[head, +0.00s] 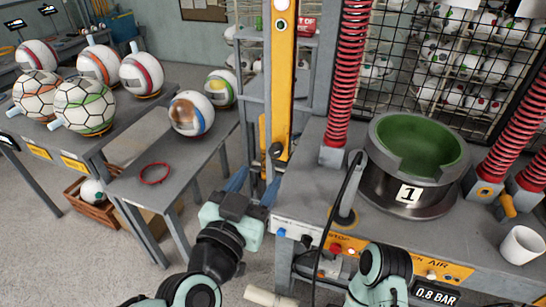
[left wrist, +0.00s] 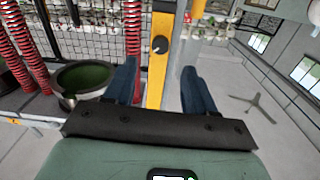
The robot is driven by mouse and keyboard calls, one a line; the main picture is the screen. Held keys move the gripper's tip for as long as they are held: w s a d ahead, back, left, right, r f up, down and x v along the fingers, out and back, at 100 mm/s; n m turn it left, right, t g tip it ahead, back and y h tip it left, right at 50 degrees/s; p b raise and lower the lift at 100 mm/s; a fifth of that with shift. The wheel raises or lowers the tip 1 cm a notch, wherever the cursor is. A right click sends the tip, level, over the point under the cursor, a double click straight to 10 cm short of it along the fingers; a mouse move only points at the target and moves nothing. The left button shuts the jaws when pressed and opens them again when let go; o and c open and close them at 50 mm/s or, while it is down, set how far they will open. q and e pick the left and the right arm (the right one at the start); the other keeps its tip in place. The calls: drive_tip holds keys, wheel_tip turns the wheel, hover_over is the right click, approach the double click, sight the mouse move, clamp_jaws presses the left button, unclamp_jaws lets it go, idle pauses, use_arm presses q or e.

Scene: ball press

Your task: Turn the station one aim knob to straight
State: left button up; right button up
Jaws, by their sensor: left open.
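A round black knob (left wrist: 160,45) with a pale mark sits on the yellow post (left wrist: 160,75) in the left wrist view. In the head view a dark knob (head: 276,150) shows low on the same yellow post (head: 278,80). No label beside it is readable, so I cannot confirm that it is the aim knob. My left gripper (head: 253,184) is open and empty, with its blue fingers pointing towards the post. In the left wrist view the knob lies beyond the gap between the fingers (left wrist: 159,70), apart from them. My right gripper is out of view.
The green-lined press bowl (head: 415,145) marked 1 stands on the grey bench to the right, beside red springs (head: 346,70). A control panel (head: 400,262) runs along the bench front. A grey table (head: 175,165) with balls and a red ring stands left.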

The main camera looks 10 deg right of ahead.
sight(274, 154)
use_arm(q)
drive_tip(key=b+x, duration=0.1)
drive_tip(key=x, duration=0.7)
drive_tip(key=shift+w+d+f, duration=0.1)
drive_tip(key=shift+w, duration=0.1)
clamp_jaws()
